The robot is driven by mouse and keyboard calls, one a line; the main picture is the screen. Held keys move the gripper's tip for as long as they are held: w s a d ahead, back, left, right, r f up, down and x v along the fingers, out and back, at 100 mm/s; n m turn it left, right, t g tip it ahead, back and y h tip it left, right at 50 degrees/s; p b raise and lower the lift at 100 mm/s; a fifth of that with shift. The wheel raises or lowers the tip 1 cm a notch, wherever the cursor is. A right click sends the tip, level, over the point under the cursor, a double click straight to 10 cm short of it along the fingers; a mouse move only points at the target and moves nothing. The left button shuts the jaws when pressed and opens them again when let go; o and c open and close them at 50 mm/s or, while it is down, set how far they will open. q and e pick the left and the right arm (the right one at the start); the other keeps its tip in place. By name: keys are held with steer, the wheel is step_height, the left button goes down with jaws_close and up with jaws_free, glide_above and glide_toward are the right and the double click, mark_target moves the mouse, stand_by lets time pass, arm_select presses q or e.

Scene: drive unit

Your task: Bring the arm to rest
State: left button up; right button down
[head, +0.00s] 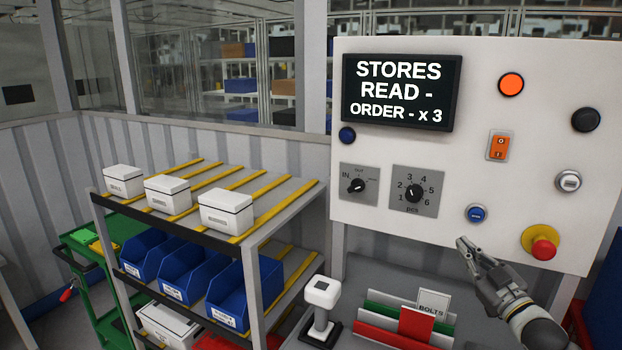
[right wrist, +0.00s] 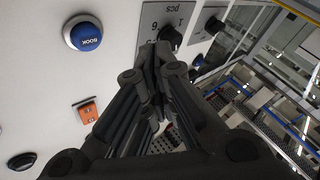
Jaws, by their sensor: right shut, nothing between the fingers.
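My right gripper (head: 466,245) shows in the head view at the lower right, in front of the white control panel (head: 480,130). Its fingers are closed together with nothing between them, and they point up and left. The fingers also fill the middle of the right wrist view (right wrist: 152,60). The gripper appears apart from the blue button (head: 476,213), which lies just above it; a blue button marked BOOK also shows in the wrist view (right wrist: 86,36). My left gripper is not in view.
A red emergency knob (head: 543,249) on a yellow base is right of the gripper. Below are a card holder (head: 380,335) and a white-topped scanner post (head: 322,292). A shelf rack (head: 285,195) with white boxes and blue bins (head: 228,300) stands left. The panel screen (head: 400,92) reads "STORES READ - ORDER - x 3".

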steer(key=s+a+f+m+g+h, duration=0.1)
steer(key=s+a+f+g, duration=0.1)
steer(key=s+a+f, duration=0.35)
steer(key=s+a+f+m+g, duration=0.1)
steer(key=s+a+f+g, duration=0.2)
steer(key=f, duration=0.6)
steer(key=s+a+f+m+g+h, duration=0.1)
steer(key=s+a+f+g, duration=0.1)
steer(key=s+a+f, duration=0.4)
steer(key=s+a+f+m+g, duration=0.1)
steer(key=s+f+g, duration=0.2)
steer(key=s, duration=0.5)
steer(key=s+a+f+g+h, duration=0.1)
steer(key=s+a+f+g, duration=0.15)
steer(key=s, duration=0.65)
steer(key=s+a+f+m+g, duration=0.1)
steer(key=s+f+g, duration=0.25)
steer(key=s, duration=0.45)
step_height(320, 180, down, 28)
steer(key=s+g+b, duration=0.2)
steer(key=b, duration=0.1)
steer(key=s+d+f+b, duration=0.1)
steer(key=s+d+f, duration=0.2)
steer(key=s+f, duration=1.3)
steer(key=shift+s+f+g+h+b, duration=0.3)
steer(key=shift+f+g, duration=0.1)
steer(key=shift+f, duration=0.35)
